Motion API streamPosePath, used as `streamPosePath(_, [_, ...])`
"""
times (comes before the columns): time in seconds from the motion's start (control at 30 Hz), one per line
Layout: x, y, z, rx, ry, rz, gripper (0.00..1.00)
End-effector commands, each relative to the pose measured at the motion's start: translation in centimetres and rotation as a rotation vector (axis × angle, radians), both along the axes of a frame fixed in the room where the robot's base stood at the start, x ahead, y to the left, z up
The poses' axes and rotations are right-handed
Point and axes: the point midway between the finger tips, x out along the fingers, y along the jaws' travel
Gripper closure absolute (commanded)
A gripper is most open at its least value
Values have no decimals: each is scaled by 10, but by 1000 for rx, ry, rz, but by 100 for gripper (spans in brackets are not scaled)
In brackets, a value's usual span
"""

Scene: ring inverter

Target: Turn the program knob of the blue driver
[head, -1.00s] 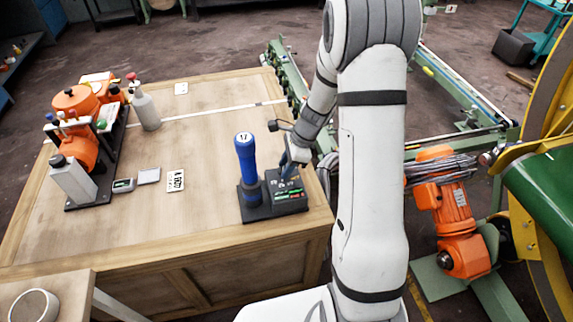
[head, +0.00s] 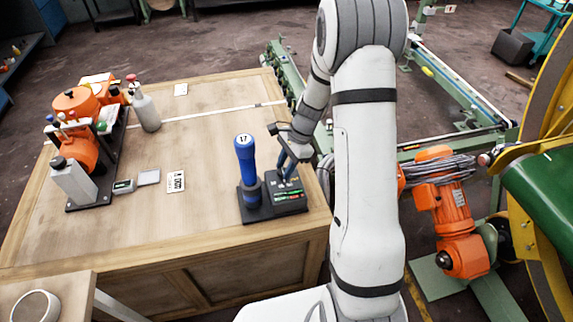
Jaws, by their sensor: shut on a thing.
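The blue driver (head: 246,163) stands upright in a dark dock (head: 256,212) near the right front corner of the wooden bench. Its top shows a small white label. The dock's panel (head: 288,198) has lit green marks and lies just right of the driver. My gripper (head: 284,176) reaches down over the back of this panel, with its fingers shut at the panel's knob. The knob itself is hidden between the fingers and too small to make out.
A black tray (head: 75,204) with orange devices and bottles stands at the bench's left. The bench (head: 200,235) is clear in front of the dock.

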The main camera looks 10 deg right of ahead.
Motion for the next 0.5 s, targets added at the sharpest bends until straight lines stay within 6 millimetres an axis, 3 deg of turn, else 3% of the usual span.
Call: streamPosePath(0.5, [4,4,0,2,1,493,92])
